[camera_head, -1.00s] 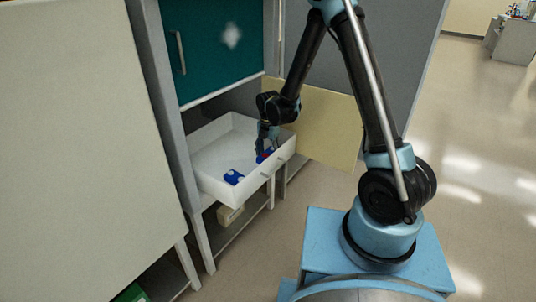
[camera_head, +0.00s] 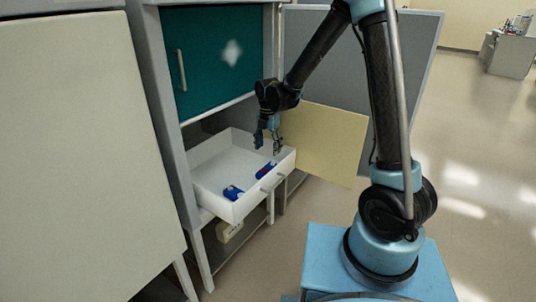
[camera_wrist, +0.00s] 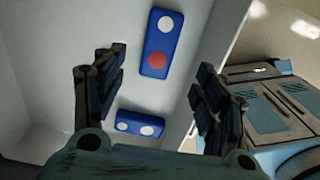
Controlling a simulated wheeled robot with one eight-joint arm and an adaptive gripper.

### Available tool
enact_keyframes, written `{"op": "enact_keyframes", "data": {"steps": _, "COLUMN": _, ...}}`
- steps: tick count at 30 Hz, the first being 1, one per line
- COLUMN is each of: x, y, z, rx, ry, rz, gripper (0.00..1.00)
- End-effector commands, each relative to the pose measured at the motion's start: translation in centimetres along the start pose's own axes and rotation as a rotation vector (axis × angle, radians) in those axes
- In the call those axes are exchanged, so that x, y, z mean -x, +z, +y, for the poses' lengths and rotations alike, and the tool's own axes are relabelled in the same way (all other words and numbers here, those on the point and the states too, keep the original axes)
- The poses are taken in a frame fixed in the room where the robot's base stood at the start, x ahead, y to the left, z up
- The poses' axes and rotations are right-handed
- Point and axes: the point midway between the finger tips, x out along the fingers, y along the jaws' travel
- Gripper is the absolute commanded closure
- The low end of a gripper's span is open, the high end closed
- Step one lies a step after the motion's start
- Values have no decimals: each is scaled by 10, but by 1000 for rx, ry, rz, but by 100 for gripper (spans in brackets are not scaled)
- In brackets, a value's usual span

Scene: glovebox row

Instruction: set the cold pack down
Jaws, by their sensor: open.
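Two blue packs lie flat and apart in the open white drawer (camera_head: 215,172). The pack with one white and one red disc (camera_head: 266,172) lies near the drawer's front right; it also shows at the top of the wrist view (camera_wrist: 157,42). The pack with two white discs (camera_head: 233,193) lies to its left in the head view, and low in the wrist view (camera_wrist: 140,125). Which one is the cold pack I cannot tell for certain. My gripper (camera_head: 268,143) is open and empty above the red-disc pack, with its fingers spread in the wrist view (camera_wrist: 158,82).
A teal door (camera_head: 212,55) with a vertical handle is above the drawer. A tan panel (camera_head: 320,145) stands just right of the drawer, and a grey panel (camera_head: 415,70) behind it. A large pale cabinet (camera_head: 75,150) fills the left. Floor at the right is clear.

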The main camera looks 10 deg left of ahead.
Motion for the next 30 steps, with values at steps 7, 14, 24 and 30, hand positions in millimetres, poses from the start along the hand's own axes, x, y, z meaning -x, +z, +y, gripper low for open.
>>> {"op": "enact_keyframes", "data": {"steps": 7, "x": 7, "y": 0, "z": 0, "rx": 0, "ry": 0, "rz": 0, "gripper": 34}}
{"op": "enact_keyframes", "data": {"steps": 14, "x": 22, "y": 9, "z": -20, "rx": -98, "ry": 6, "rz": -3, "gripper": 34}}
{"op": "enact_keyframes", "data": {"steps": 24, "x": 70, "y": 34, "z": -98, "rx": -491, "ry": 34, "rz": -12, "gripper": 34}}
{"op": "enact_keyframes", "data": {"steps": 30, "x": 96, "y": 42, "z": -156, "rx": -774, "ry": 56, "rz": -15, "gripper": 34}}
